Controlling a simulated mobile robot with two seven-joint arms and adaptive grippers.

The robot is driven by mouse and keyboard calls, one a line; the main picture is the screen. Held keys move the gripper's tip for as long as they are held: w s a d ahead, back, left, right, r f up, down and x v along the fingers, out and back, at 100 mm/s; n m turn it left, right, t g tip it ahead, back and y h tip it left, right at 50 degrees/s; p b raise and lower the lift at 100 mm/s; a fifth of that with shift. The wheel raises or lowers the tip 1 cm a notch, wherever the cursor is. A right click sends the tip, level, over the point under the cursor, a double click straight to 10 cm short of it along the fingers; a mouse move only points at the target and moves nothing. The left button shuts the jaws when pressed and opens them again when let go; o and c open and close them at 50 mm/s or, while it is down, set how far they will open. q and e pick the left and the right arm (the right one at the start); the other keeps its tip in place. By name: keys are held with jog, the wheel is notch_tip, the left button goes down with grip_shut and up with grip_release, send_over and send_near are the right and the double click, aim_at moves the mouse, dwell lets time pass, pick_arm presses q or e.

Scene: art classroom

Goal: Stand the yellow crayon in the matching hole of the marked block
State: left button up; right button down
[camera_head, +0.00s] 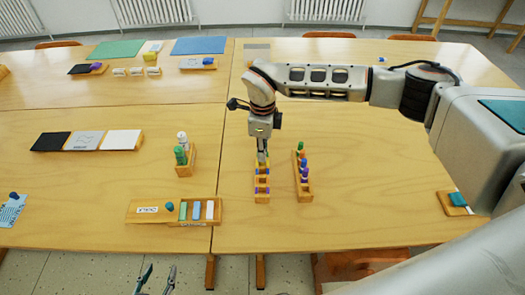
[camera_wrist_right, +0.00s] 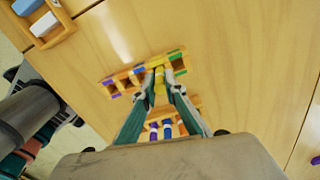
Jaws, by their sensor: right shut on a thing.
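The marked block (camera_head: 262,197) is a narrow wooden bar with coloured stripes, lying on the table; it also shows in the right wrist view (camera_wrist_right: 120,83). My right gripper (camera_head: 262,153) is above its far part, pointing down. It is shut on the yellow crayon (camera_wrist_right: 160,78), which is seen between the fingertips in the right wrist view. The crayon's lower end is over or at the block near the yellow mark; I cannot tell whether it is in the hole. My left gripper (camera_head: 159,276) is open and empty at the bottom edge, off the table.
A wooden rack of several coloured crayons (camera_head: 303,181) stands close to the right of the block. A box with green and white items (camera_head: 185,160) and a tray with chalk-like bars (camera_head: 175,212) are to the left.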

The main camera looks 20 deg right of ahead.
jog(key=shift+f, duration=0.25)
dwell(0.4)
jog(key=c, duration=2)
grip_release()
jog(key=shift+o, duration=1.2)
jog(key=shift+r, duration=0.1)
jog(key=shift+r+p, duration=2.15)
jog(key=shift+r, duration=0.75)
jog(key=shift+s, duration=0.1)
